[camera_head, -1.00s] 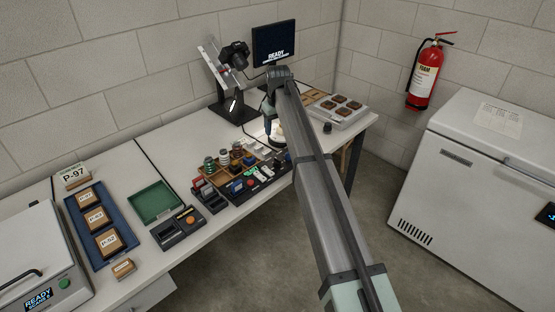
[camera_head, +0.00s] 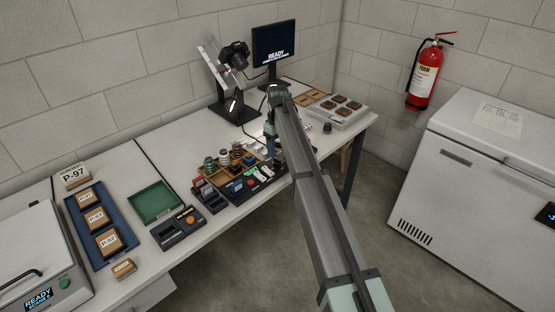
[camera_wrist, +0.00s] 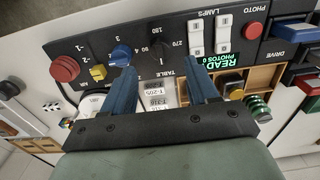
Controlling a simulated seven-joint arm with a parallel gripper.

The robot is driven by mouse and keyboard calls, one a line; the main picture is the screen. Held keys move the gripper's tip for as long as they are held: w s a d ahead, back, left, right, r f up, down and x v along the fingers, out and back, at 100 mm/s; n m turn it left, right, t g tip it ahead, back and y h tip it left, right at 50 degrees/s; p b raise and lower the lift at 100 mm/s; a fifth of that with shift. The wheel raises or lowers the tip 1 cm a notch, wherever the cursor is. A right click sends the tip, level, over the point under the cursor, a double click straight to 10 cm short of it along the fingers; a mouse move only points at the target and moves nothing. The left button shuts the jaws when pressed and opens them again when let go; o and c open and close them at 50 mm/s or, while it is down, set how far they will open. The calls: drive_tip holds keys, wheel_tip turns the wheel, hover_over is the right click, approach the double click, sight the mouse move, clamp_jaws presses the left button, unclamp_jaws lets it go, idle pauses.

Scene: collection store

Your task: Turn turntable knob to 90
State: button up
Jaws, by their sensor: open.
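The black control panel (camera_wrist: 240,45) fills the upper part of the wrist view, its lettering upside down. The dark turntable knob (camera_wrist: 162,53) sits above the word TABLE, with 90, 180 and 270 printed around it. Its exact pointer setting is too small to tell. My gripper (camera_wrist: 161,76) is open, with its two blue fingers apart and the knob in the gap just ahead of their tips. I cannot tell how high the fingers are above the panel. In the head view the panel (camera_head: 262,184) shows at the table's front edge, and the knob is hidden or too small there.
A blue knob (camera_wrist: 121,55) is close to the left fingertip. A yellow knob (camera_wrist: 98,72) and red button (camera_wrist: 64,69) lie further left. White lamp switches (camera_wrist: 223,34) and a green display (camera_wrist: 228,61) are near the right finger. A camera stand (camera_head: 234,108) rises behind.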

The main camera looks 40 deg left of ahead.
sight(277, 159)
drive_tip(key=shift+f, duration=3.15)
drive_tip(key=c, duration=1)
drive_tip(key=shift+c, duration=0.2)
drive_tip(key=shift+m, duration=0.3)
